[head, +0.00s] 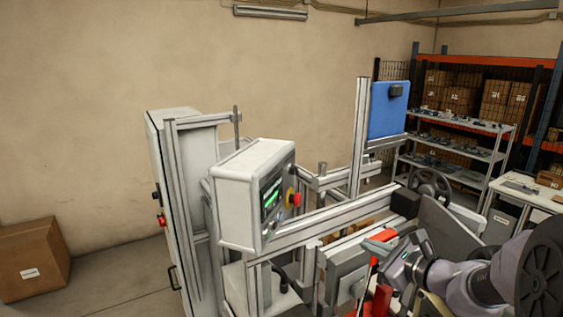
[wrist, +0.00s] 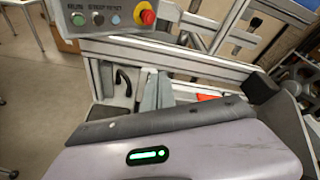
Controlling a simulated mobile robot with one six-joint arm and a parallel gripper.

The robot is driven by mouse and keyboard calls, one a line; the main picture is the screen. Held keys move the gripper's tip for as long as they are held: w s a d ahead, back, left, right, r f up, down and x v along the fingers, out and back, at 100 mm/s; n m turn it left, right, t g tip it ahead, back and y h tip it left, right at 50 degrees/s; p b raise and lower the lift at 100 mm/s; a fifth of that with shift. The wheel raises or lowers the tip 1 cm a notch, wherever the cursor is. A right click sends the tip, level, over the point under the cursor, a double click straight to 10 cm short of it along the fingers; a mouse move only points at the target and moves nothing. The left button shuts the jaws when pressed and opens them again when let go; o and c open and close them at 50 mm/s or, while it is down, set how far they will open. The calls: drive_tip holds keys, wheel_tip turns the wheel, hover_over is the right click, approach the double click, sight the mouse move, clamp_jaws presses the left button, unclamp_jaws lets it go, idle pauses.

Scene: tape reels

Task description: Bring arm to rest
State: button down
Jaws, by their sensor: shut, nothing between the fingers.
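My gripper (head: 379,248) is at the lower right of the head view, at the end of my arm, in front of the machine frame. In the wrist view, two narrow grey fingers (wrist: 157,90) stick out beyond my pale wrist housing, which carries a lit green light. The fingers are shut with nothing held. Part of the gripper is hidden behind the housing.
A machine with an aluminium frame (head: 306,228) stands close to my arm. Its control box (head: 240,196) has a red emergency button (head: 294,198), also in the wrist view (wrist: 147,17). A cardboard box (head: 32,260) sits at the left; shelves (head: 460,150) stand at the right.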

drive_tip(key=s+a+f+n+g+y+b, duration=0.1)
drive_tip(key=s+a+f+n+g+b, duration=0.1)
drive_tip(key=s+a+f+n+b, duration=0.35)
drive_tip(key=s+a+f+n+g+y+b, duration=0.1)
drive_tip(key=s+a+f+n+g+b, duration=0.2)
drive_tip(key=a+b, duration=0.45)
drive_tip(key=s+a+f+n+g+h+b, duration=0.2)
drive_tip(key=s+a+f+n+b, duration=0.2)
drive_tip(key=s+f+n+b, duration=0.55)
drive_tip(key=s+d+f+n+h+b, duration=0.3)
drive_tip(key=s+f+b, duration=0.6)
drive_tip(key=s+f, duration=0.4)
drive_tip(key=shift+s+d+f+h+b, duration=0.25)
drive_tip(key=shift+d+f+h+b, duration=0.1)
drive_tip(key=shift+d+f+h, duration=0.25)
